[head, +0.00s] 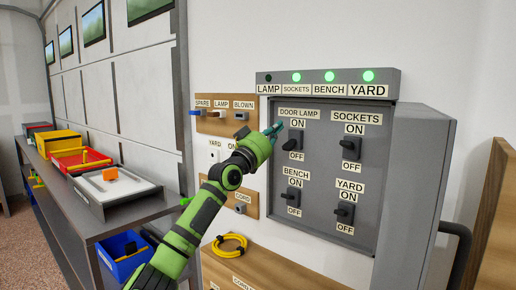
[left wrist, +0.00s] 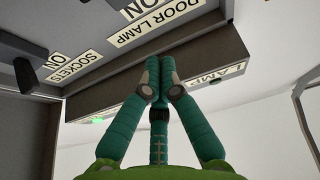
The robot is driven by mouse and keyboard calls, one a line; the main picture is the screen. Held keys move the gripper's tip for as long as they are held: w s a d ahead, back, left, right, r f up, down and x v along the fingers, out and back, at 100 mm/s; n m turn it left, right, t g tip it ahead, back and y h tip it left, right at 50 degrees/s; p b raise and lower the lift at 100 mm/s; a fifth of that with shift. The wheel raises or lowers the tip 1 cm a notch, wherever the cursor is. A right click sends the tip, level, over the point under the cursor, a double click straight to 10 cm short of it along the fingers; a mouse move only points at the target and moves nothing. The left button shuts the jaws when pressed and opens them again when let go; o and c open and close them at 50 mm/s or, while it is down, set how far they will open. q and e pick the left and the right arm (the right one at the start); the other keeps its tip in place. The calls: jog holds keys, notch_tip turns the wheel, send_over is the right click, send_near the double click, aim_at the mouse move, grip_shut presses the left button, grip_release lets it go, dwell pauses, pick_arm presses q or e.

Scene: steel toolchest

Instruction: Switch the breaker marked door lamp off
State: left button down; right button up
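The door lamp breaker (head: 292,141) is a dark lever at the upper left of the grey panel (head: 318,172), under its door lamp label (head: 298,114). Its lever appears to sit low, toward OFF. The label also shows in the left wrist view (left wrist: 155,22). My left gripper (head: 273,130) is at the panel's left edge, left of and slightly above the lever, apart from it. In the left wrist view its teal fingertips (left wrist: 158,78) are together with nothing between them. My right gripper is not in view.
The LAMP indicator (head: 268,78) is dark; the sockets (head: 296,77), bench (head: 330,77) and yard (head: 368,76) indicators glow green. The sockets (head: 351,148), bench (head: 292,197) and yard (head: 344,213) breakers share the panel. A wooden fuse board (head: 212,126) is left of my gripper.

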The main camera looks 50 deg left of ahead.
pick_arm(q)
jog(key=s+f+b, duration=0.4)
jog(key=s+f, duration=0.2)
jog(key=f, duration=0.1)
jog(key=shift+s+d, duration=0.15)
jog(key=shift+d, duration=0.2)
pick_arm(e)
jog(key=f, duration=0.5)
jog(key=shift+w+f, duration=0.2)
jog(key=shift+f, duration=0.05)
pick_arm(q)
jog(key=shift+f, duration=0.1)
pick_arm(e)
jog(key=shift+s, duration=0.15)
